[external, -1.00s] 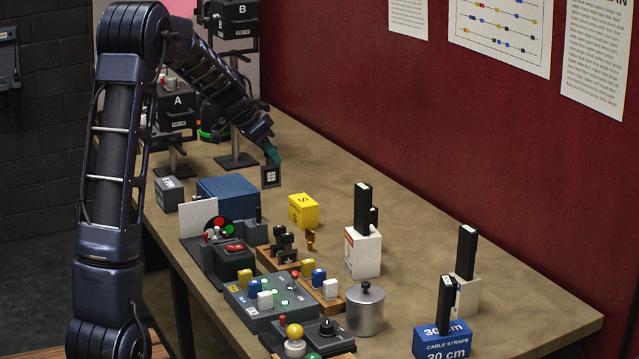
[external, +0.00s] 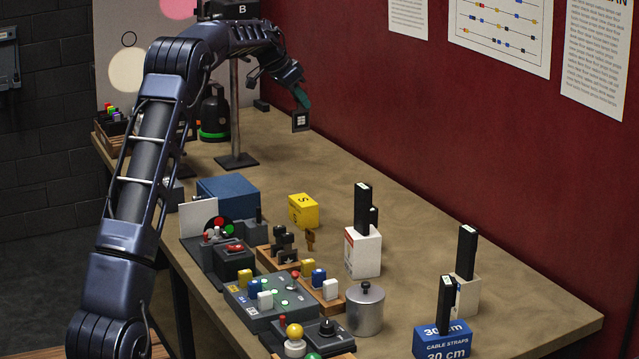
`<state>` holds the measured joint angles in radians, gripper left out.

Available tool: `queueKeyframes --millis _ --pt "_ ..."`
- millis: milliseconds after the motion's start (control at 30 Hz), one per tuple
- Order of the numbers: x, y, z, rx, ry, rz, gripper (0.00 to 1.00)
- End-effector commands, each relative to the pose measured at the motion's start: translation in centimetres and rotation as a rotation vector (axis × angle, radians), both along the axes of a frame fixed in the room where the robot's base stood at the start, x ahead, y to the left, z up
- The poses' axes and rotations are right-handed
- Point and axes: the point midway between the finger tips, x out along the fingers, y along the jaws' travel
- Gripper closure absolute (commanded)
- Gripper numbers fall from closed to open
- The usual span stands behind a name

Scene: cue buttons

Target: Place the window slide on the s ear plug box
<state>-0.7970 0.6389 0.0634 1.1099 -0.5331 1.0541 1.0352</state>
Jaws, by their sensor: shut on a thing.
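My gripper (external: 302,97) is shut on the window slide (external: 301,121), a small dark square plate with a pale window pattern. The slide hangs upright below the fingers, in the air over the back part of the table near the red wall. The s ear plug box (external: 303,210) is a small yellow box marked S, standing on the table. In the picture the slide is above the box and apart from it.
A blue box (external: 228,197) stands left of the yellow box. A white box with black upright pieces (external: 363,252) stands to its right. Button panels (external: 272,303) and a metal pot (external: 365,311) fill the front.

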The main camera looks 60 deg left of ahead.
Motion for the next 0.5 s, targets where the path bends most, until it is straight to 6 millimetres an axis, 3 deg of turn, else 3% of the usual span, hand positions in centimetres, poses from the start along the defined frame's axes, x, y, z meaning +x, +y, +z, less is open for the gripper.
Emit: queueKeyframes --millis 267,500 --pt "1.2 1.2 -0.3 0.001 0.003 0.003 1.00" --pt "1.2 1.2 -5.1 -0.002 0.005 0.003 1.00"
